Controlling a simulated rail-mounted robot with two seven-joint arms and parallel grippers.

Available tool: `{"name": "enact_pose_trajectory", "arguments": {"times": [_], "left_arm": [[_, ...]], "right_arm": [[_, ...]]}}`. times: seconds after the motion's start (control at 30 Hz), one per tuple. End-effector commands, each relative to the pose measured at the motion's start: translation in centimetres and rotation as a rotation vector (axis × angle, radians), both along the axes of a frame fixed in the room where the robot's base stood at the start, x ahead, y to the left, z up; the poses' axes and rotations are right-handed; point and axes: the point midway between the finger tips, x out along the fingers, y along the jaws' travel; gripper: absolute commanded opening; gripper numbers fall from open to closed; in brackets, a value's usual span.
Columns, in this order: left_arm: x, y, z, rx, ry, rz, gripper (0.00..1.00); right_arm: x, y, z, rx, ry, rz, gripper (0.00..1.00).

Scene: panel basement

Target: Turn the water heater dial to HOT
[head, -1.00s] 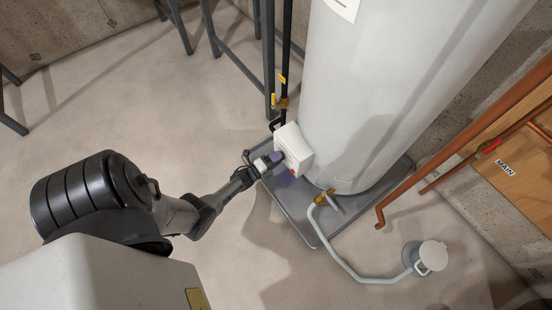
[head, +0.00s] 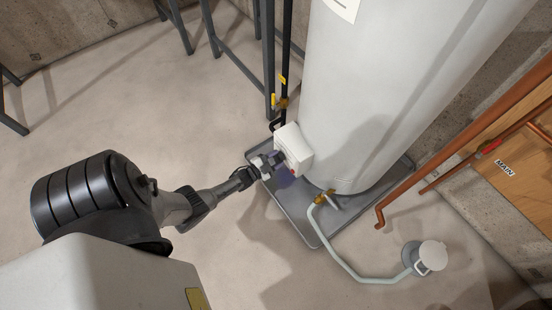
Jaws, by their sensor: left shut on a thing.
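The water heater (head: 370,90) is a tall, pale grey cylinder at the upper right of centre in the head view. A white control box (head: 294,145) sits low on its near left side, with a small red spot (head: 293,171) at its lower edge. My left gripper (head: 279,158) reaches in from the left and is at the front face of this box. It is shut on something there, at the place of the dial. The dial itself and its markings are hidden by the gripper or too small to read. My right gripper is not in view.
The heater stands in a grey drain pan (head: 300,222). A brass drain valve (head: 324,197) with a pale hose (head: 340,258) runs to a floor drain (head: 425,258). A black pipe with yellow-handled valve (head: 283,102) stands left of the heater. Copper pipes (head: 440,157) are at right.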

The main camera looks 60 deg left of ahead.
Motion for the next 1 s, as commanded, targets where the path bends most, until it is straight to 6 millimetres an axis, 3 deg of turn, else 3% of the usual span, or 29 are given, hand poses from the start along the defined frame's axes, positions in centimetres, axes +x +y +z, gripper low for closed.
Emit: {"name": "enact_pose_trajectory", "arguments": {"times": [0.5, 1.0], "left_arm": [[0.04, 0.04, 0.10, -0.396, -0.049, -0.001, 0.20], [0.04, 0.07, 0.14, -0.530, -0.067, -0.001, 0.20]], "right_arm": [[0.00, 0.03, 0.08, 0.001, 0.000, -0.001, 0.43], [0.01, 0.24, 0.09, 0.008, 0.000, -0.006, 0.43]]}}
